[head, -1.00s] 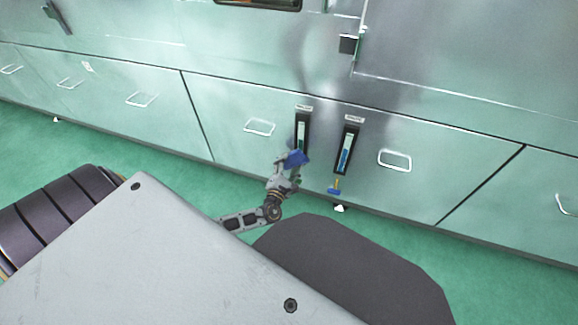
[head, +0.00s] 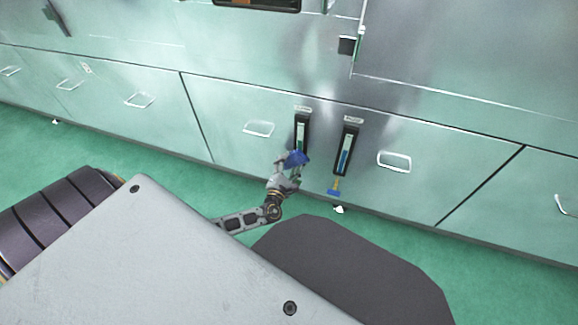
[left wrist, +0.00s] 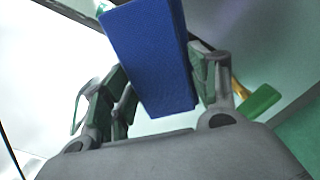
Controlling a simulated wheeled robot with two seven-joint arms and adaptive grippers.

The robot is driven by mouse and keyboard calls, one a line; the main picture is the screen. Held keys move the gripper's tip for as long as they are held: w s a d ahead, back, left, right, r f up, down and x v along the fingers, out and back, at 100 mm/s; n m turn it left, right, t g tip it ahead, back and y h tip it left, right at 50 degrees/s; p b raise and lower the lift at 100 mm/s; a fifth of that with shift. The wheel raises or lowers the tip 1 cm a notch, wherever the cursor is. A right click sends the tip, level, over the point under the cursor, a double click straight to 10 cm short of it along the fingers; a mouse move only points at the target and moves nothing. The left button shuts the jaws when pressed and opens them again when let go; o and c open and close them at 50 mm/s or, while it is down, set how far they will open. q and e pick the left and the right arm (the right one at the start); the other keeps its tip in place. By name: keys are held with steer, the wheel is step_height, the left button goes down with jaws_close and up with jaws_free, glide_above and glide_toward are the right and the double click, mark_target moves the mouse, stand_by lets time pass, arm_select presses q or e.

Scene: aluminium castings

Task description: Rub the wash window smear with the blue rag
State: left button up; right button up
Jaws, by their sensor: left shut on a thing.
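My left gripper (head: 291,169) is shut on the blue rag (head: 297,158), in front of the lower part of the left gauge on the cabinet front. In the left wrist view the rag (left wrist: 150,55) is a flat blue block between the two fingers (left wrist: 160,90). Two upright gauge windows are on the panel. The left one (head: 302,128) shows green and its lower end is hidden by the rag and gripper. The right one (head: 346,152) shows blue. I cannot make out a smear on either, nor whether the rag touches the glass. My right gripper is not in view.
A metal cabinet wall (head: 225,110) with several loop handles runs across the view. A valve with a blue handle (head: 334,191) hangs below the right gauge. A dark bracket (head: 347,45) juts out above. Green floor (head: 130,160) is clear along the cabinet's base.

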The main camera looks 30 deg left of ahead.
mark_target(299, 165)
arm_select(q)
steer(key=shift+w+a, duration=0.15)
steer(key=shift+w, duration=0.5)
stand_by(0.4)
steer(key=shift+w+d, duration=0.2)
steer(key=shift+d, duration=0.8)
steer(key=shift+w+d, duration=0.15)
steer(key=shift+d, duration=0.85)
steer(key=shift+w, duration=0.15)
steer(key=shift+a, duration=0.25)
steer(key=shift+s+a+p, duration=0.25)
steer(key=shift+s+a, duration=0.05)
steer(key=shift+a, duration=0.6)
steer(key=shift+s+a+p, duration=0.25)
steer(key=shift+s+a, duration=0.05)
steer(key=shift+a, duration=0.55)
steer(key=shift+p+v, duration=1.15)
steer(key=shift+v, duration=1.85)
